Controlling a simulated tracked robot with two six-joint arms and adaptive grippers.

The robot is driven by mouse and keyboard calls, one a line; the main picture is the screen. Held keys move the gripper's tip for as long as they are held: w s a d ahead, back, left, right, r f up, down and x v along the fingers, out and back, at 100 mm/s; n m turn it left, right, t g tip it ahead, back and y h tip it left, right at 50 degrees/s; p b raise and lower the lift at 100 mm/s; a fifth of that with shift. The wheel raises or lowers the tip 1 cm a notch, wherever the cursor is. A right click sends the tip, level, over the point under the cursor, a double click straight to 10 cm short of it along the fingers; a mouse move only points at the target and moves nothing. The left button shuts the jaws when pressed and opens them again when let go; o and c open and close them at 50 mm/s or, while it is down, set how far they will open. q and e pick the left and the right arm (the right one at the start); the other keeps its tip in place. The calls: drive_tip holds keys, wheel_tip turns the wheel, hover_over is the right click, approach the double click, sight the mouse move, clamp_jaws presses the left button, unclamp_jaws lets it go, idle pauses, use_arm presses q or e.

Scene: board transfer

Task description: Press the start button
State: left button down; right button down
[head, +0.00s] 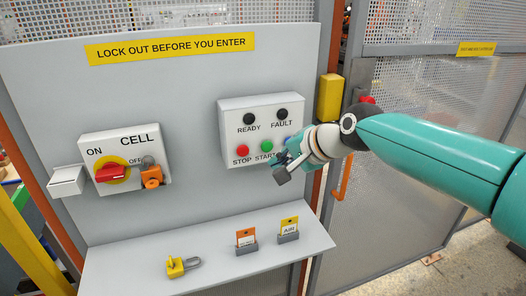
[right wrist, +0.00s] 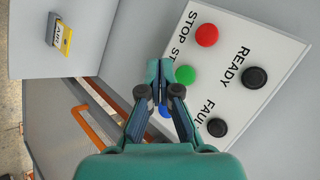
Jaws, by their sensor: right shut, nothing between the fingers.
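The green start button (head: 267,145) is on the white control box (head: 232,108), right of the red stop button (head: 243,150). My right gripper (head: 280,175) is at the lower right of the box, just beside the start button in the head view. In the right wrist view the green button (right wrist: 186,75) shows just right of the closed fingertips (right wrist: 160,75). The fingers are shut and empty. I cannot tell whether they touch the box. A blue button (right wrist: 166,109) is partly hidden behind the fingers. My left gripper is not in view.
The black ready (head: 250,119) and fault (head: 281,114) lamps sit above the buttons. A cell switch box (head: 125,142) with a red handle is at left. Below, a shelf (head: 215,262) holds a yellow padlock (head: 176,267) and two tags. A mesh fence stands at right.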

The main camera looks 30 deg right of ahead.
drive_tip(key=shift+s+a, duration=0.25)
drive_tip(key=shift+s, duration=0.8)
